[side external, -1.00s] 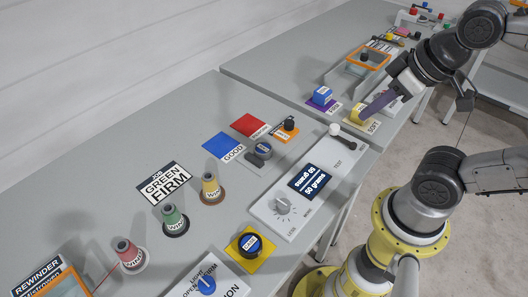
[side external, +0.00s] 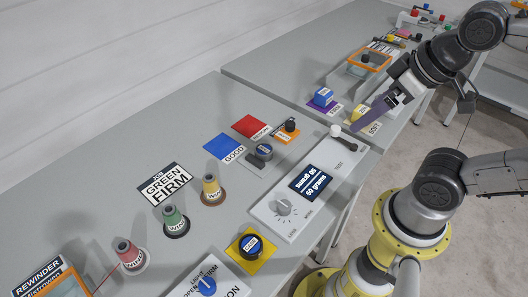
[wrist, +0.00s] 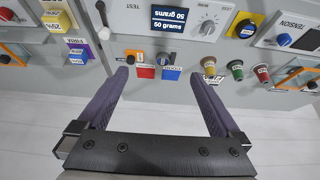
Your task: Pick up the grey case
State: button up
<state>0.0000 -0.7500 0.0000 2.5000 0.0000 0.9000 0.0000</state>
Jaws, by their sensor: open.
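In the wrist view the case (wrist: 162,60) shows ahead of and between my two purple fingers. My gripper (wrist: 158,76) is open and empty, its fingers wide apart. In the side view my gripper (side external: 352,128) is above the table edge, up and right of the case and well apart from it.
A blue square (side external: 224,147) and a red square (side external: 249,126) lie beside the case. A panel with a display (side external: 310,182) and a lever (side external: 335,130) lie to its right. Green (side external: 174,219), yellow (side external: 211,188) and red (side external: 129,254) spools stand at the front left.

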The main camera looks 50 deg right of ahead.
jog(key=w+r+m, duration=0.5)
jog(key=w+m, duration=0.2)
jog(key=m, duration=0.2)
jog(key=m+g, duration=0.5)
jog(key=m, duration=0.2)
send_over(265, 148)
notch_tip(265, 148, down, 12)
jog(key=shift+n+g, duration=0.3)
jog(key=f, duration=1.2)
jog(key=shift+w+a+f, duration=0.2)
jog(key=shift+w+f, duration=0.05)
jog(key=shift+s+d+f, duration=0.1)
jog(key=shift+f, duration=1.4)
jog(key=shift+s+d+f, duration=0.1)
jog(key=shift+f, duration=1.35)
